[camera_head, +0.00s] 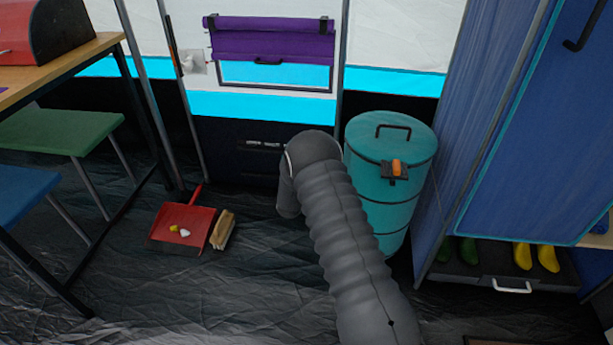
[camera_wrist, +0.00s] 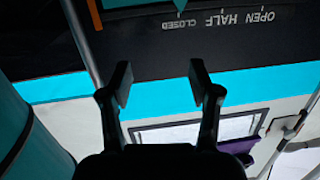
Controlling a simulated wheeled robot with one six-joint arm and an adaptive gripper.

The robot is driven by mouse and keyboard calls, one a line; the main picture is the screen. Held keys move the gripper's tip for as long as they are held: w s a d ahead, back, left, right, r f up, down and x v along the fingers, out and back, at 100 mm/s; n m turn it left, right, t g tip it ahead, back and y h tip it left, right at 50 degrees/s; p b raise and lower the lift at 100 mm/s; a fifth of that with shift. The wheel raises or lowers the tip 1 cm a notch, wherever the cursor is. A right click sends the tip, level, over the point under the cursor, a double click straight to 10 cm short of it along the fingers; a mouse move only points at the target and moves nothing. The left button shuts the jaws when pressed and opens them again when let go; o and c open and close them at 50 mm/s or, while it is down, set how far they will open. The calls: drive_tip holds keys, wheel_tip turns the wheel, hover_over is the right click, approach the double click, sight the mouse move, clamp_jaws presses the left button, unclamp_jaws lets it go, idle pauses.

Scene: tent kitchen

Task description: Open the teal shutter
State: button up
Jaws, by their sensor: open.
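No teal shutter shows clearly. A purple rolled shutter (camera_head: 272,45) with a dark handle hangs over the wall window in the head view; a purple piece (camera_wrist: 238,147) shows in the wrist view. In the wrist view, inverted lettering reads OPEN, HALF and CLOSED on a dark panel (camera_wrist: 140,50). In the head view, my arm hides the gripper.
A teal drum (camera_head: 412,146) with a handle and orange latch stands right of my arm. A red dustpan (camera_head: 168,238) and brush (camera_head: 223,230) lie on the floor at left. A table and stools stand further left; a blue cabinet (camera_head: 535,130) is at right.

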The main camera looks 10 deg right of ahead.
drive_tip(key=s+d+f+t+h, duration=0.1)
drive_tip(key=s+f+h, duration=0.15)
drive_tip(key=f, duration=0.95)
drive_tip(key=shift+y, duration=0.25)
drive_tip(key=b+x, duration=0.3)
drive_tip(key=x, duration=1)
drive_tip(key=shift+d, duration=0.15)
clamp_jaws()
